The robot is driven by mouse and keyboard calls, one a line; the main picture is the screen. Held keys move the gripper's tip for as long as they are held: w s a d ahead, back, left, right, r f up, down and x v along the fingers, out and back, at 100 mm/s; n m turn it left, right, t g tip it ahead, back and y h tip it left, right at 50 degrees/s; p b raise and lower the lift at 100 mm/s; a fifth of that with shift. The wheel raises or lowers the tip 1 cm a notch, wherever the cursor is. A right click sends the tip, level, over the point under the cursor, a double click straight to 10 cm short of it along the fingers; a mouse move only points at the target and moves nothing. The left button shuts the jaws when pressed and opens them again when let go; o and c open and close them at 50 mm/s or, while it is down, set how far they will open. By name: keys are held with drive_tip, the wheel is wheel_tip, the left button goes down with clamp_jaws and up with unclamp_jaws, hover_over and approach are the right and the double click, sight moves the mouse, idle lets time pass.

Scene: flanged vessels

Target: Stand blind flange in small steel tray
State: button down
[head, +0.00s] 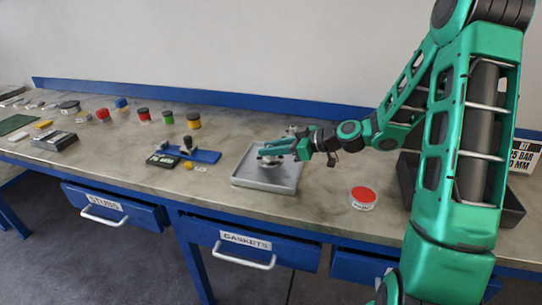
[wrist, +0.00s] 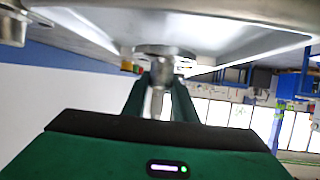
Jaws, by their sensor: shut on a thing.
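The small steel tray (head: 289,184) is a shallow square grey tray on the bench, right of the middle in the head view. My gripper (head: 284,147) is over it, reaching in from the right. It is shut on the blind flange (head: 268,160), a round grey metal piece low over the tray floor, partly hidden by the fingers. In the wrist view the flange (wrist: 163,50) is a flat disc at the fingertips (wrist: 158,88), close to the tray (wrist: 235,38). I cannot tell whether it touches the tray.
A red-topped round tin (head: 363,196) stands right of the tray. A blue stand with a dark fitting (head: 196,153) is to the left, with several coloured tins (head: 168,117) behind. A dark bin (head: 511,208) is at the right. The bench between tray and red-topped tin is clear.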

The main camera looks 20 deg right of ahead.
drive_tip(key=shift+f, duration=1.2)
drive_tip(key=c, duration=1.4)
unclamp_jaws()
drive_tip(key=shift+f, duration=0.15)
drive_tip(key=shift+c, duration=0.2)
drive_tip(key=v, duration=1.2)
drive_tip(key=shift+s, duration=0.1)
